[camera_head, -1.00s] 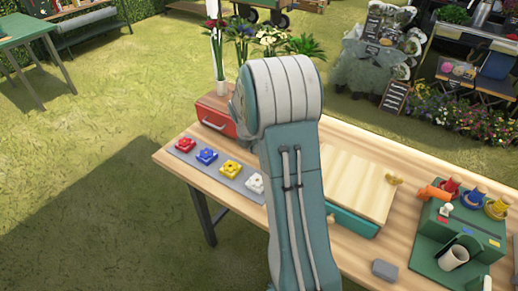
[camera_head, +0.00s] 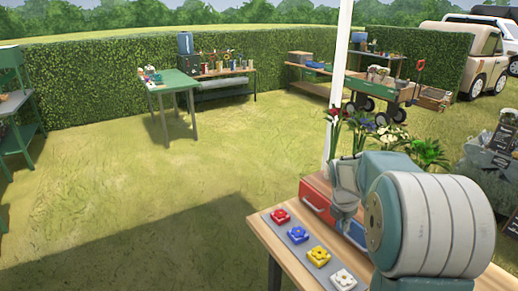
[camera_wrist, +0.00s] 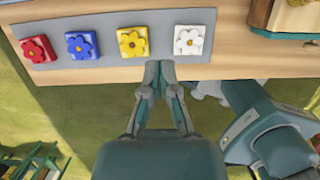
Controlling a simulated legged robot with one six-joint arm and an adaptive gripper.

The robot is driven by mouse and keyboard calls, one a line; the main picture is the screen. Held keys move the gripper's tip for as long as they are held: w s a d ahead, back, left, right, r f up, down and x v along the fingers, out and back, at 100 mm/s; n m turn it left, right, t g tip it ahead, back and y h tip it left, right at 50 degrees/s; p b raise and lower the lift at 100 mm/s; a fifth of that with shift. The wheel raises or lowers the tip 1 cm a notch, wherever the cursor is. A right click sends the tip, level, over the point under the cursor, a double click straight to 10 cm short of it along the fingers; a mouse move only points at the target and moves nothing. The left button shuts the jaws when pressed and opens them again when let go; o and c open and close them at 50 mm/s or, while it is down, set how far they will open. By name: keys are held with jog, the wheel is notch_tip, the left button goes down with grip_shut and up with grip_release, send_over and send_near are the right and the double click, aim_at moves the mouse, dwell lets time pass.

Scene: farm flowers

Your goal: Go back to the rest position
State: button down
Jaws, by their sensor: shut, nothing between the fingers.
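My gripper (camera_wrist: 159,70) shows in the wrist view with its two fingertips together. It is shut and empty, with its tips near the edge of the wooden table (camera_wrist: 260,71), between the yellow and white flower blocks in the picture. In the head view my folded arm stands in front of the table, and I cannot make out the fingertips there.
A grey strip (camera_head: 272,230) bears red (camera_head: 280,216), blue (camera_head: 298,235), yellow (camera_head: 318,256) and white (camera_head: 343,280) flower blocks. A red box (camera_head: 316,200) and flowers stand behind. A green table (camera_head: 172,81) stands farther off on open grass.

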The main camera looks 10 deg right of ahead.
jog(key=s+a+r+m+t, duration=0.2)
jog(key=s+a+r+m, duration=0.3)
jog(key=a+r+m, duration=0.15)
jog(key=s+a+r+m+t+y, duration=0.1)
jog(key=s+a+r+m, duration=0.1)
jog(key=s+a+m, duration=0.4)
jog(key=s+a+r+m+t+y, duration=0.1)
jog(key=s+a+r+m, duration=0.1)
jog(key=s+a+m, duration=0.5)
jog(key=s+m, duration=0.2)
jog(key=s, duration=0.4)
jog(key=shift+a+t, duration=0.25)
jog(key=shift+t, duration=0.15)
jog(key=shift+r+m, duration=0.1)
jog(key=shift+m, duration=0.15)
